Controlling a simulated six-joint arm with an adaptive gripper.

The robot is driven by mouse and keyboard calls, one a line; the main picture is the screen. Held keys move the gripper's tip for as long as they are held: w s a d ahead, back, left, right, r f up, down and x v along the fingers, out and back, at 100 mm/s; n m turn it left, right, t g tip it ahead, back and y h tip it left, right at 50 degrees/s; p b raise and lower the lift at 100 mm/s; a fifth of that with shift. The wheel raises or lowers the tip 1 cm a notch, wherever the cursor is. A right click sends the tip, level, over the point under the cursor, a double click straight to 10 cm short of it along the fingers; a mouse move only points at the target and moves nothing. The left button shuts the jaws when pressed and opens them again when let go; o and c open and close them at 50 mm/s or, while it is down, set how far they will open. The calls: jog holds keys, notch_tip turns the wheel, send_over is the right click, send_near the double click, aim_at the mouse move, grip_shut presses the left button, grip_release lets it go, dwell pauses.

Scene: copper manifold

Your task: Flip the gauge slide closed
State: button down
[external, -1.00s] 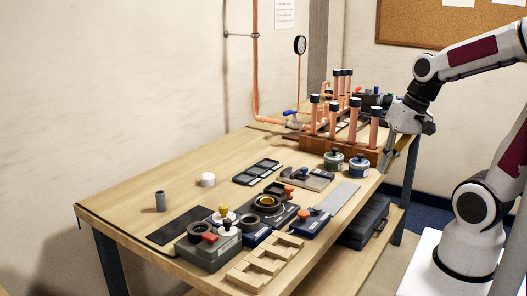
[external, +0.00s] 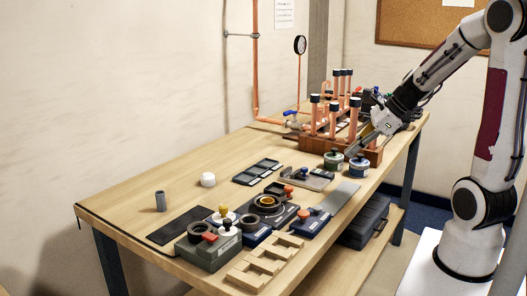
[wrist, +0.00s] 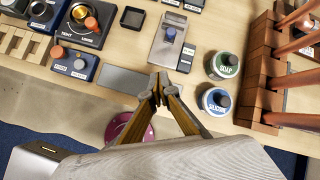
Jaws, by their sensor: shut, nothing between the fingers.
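A flat grey slide unit with a blue knob (external: 306,177) lies on the bench, left of two lidded jars. In the wrist view the same grey unit (wrist: 165,55) is just beyond my fingertips, with its blue knob standing up near the middle. Its label is too small to read, so I cannot be sure it is the gauge slide. My gripper (wrist: 158,87) is shut and empty, apart from the unit and above the bench's front part. In the external view my gripper (external: 352,152) is above the jars, by the copper manifold's wooden rack.
A soap jar (wrist: 224,66) and a blue-labelled jar (wrist: 214,101) stand right of my fingers. The copper manifold (external: 340,118) rises behind them. A grey strip (wrist: 120,82) and a blue box with an orange knob (wrist: 72,62) lie left.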

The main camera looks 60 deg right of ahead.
jog(key=m, duration=0.2)
jog(key=w+d+r+m, duration=0.1)
jog(key=m, duration=0.1)
jog(key=shift+w+t+h, duration=0.1)
jog(key=shift+t+h, duration=0.2)
jog(key=shift+f, duration=0.15)
jog(key=shift+x, duration=4.9)
jog(key=shift+w+a+f, duration=0.15)
jog(key=shift+w, duration=0.85)
jog(key=shift+w+a+f, duration=0.15)
jog(key=shift+w+a, duration=0.05)
jog(key=shift+w, duration=0.75)
